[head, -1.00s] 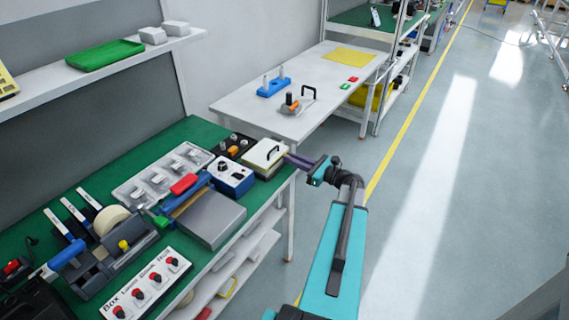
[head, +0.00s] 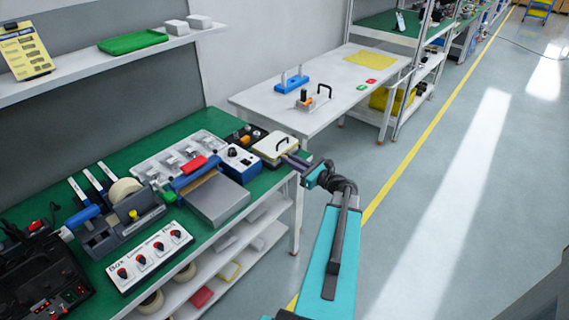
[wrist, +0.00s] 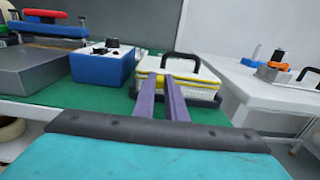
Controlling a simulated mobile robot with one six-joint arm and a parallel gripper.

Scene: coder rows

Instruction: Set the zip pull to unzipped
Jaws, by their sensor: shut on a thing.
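A pale case with a black carry handle and a yellow zip line (head: 272,144) lies at the right end of the green bench top; it also shows in the wrist view (wrist: 204,74). My gripper (head: 287,157), with two purple fingers, reaches the near side of this case. In the wrist view the fingertips (wrist: 167,80) are close together at the yellow zip line. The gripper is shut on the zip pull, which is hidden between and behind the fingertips. I cannot tell where along its track the pull is.
A blue box with knobs (head: 238,163) stands just left of the case. A grey box (head: 217,202) and a labelled switch panel (head: 146,260) are further left. A white table (head: 330,112) stands beyond the bench. The floor (head: 440,220) at right is clear.

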